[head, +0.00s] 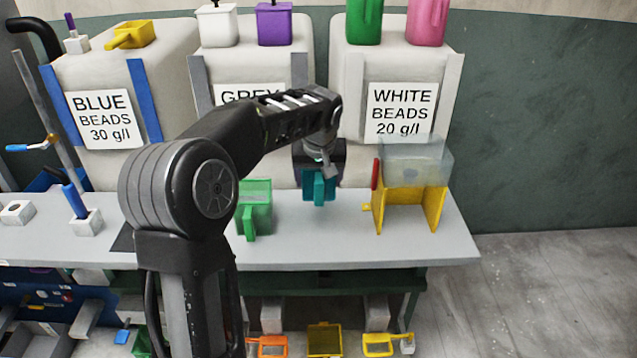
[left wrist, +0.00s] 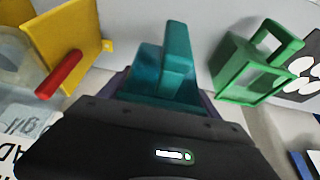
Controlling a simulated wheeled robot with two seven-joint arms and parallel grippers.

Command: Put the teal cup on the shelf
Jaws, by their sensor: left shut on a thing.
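The teal cup (head: 319,188) hangs in my left gripper (head: 322,168), in front of the white-beads container and over the back part of the grey bench top (head: 340,248). The cup also shows in the left wrist view (left wrist: 175,62), with its handle towards the upper middle. The left gripper is shut on it; its fingertips are mostly hidden. I cannot tell whether the cup touches the bench. No separate shelf is clearly identified; the tops of the bead containers hold other cups. My right gripper is in neither view.
A green cup (head: 256,205) stands left of the teal cup. A yellow stand with a clear hopper (head: 415,172) stands to its right. White, purple, green and pink cups sit on the containers (head: 345,75). Scoops (head: 325,340) lie below the bench.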

